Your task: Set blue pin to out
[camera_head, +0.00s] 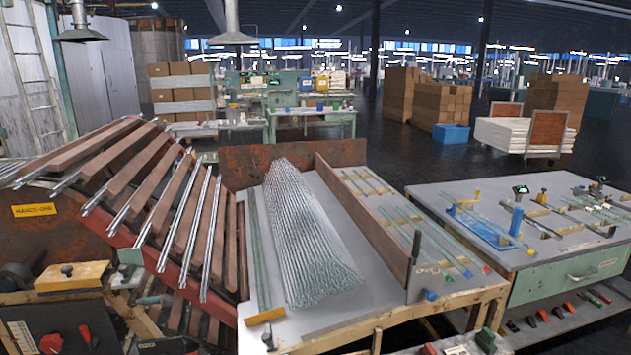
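Several blue parts show, and I cannot tell which is the blue pin. A blue tip (430,295) sits at the front edge of the middle table, right of the brown divider. A second blue tip (468,274) ends a thin rod a little farther right and back. On the right table an upright blue post (516,221) stands by a blue fixture (484,228). Whether any of these is in or out is too small to tell. Neither of my grippers is in view.
A bundle of glass tubes (300,235) lies on the middle table. A sloped rack of tubes and wooden bars (170,200) stands at left, above a dark panel with red knobs (70,335). The right table (555,250) has a green drawer. A gap separates the tables.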

